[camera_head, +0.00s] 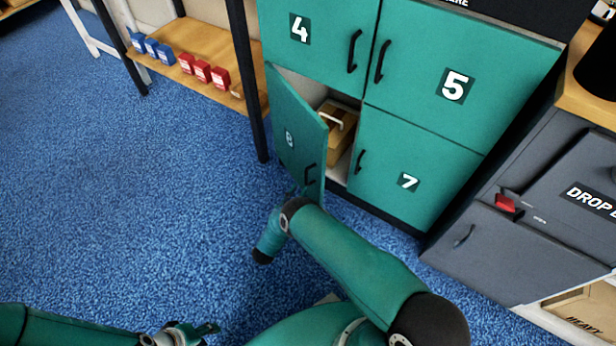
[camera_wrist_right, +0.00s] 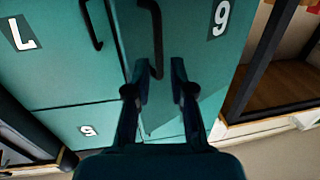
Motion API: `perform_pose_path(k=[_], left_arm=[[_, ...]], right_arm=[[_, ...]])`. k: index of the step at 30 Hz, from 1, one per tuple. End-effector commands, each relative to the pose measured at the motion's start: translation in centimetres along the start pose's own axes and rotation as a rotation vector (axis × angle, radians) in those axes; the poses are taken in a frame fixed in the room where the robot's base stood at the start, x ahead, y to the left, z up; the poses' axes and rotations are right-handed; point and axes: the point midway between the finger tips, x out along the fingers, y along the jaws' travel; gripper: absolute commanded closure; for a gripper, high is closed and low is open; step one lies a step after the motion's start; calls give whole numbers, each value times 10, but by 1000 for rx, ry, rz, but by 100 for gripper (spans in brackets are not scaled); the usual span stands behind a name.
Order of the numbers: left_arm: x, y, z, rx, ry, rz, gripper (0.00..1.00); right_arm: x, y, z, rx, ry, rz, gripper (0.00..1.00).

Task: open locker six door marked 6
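The teal locker door marked 6 (camera_head: 298,120) stands ajar in the head view, hinged at its left, its free edge swung out. Its black handle (camera_head: 310,174) is near that edge. My right gripper (camera_wrist_right: 160,72) is at this door; the wrist view is upside down and shows its two fingers apart, one each side of the lower pictured end of the handle (camera_wrist_right: 154,30). Contact is unclear. In the head view my right gripper is mostly hidden by my arm and the door. My left gripper (camera_head: 205,330) is low at the bottom edge, away from the lockers; its finger opening is unclear.
Inside locker six is a tan box (camera_head: 338,140) with a pale handle. Doors 4 (camera_head: 325,30), 5 (camera_head: 420,90) and 7 (camera_head: 385,185) are shut. A wooden shelf (camera_head: 200,40) with blue and red boxes stands left. A grey drop cabinet (camera_head: 520,240) stands right. Blue carpet is clear at left.

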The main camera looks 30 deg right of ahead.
Motion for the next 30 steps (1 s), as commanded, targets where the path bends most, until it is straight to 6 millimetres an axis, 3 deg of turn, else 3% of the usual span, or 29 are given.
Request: perform_pose_path(k=[6, 12, 23, 27, 30], left_arm=[[8, -3, 0, 0, 0, 0, 60], [11, -4, 0, 0, 0, 0, 60], [11, -4, 0, 0, 0, 0, 60], [11, -4, 0, 0, 0, 0, 60], [11, -4, 0, 0, 0, 0, 60]], right_arm=[[43, 1, 1, 2, 2, 2, 77], [65, 0, 0, 1, 1, 0, 77], [70, 1, 0, 0, 0, 0, 77], [70, 1, 0, 0, 0, 0, 97], [70, 1, 0, 0, 0, 0, 100]])
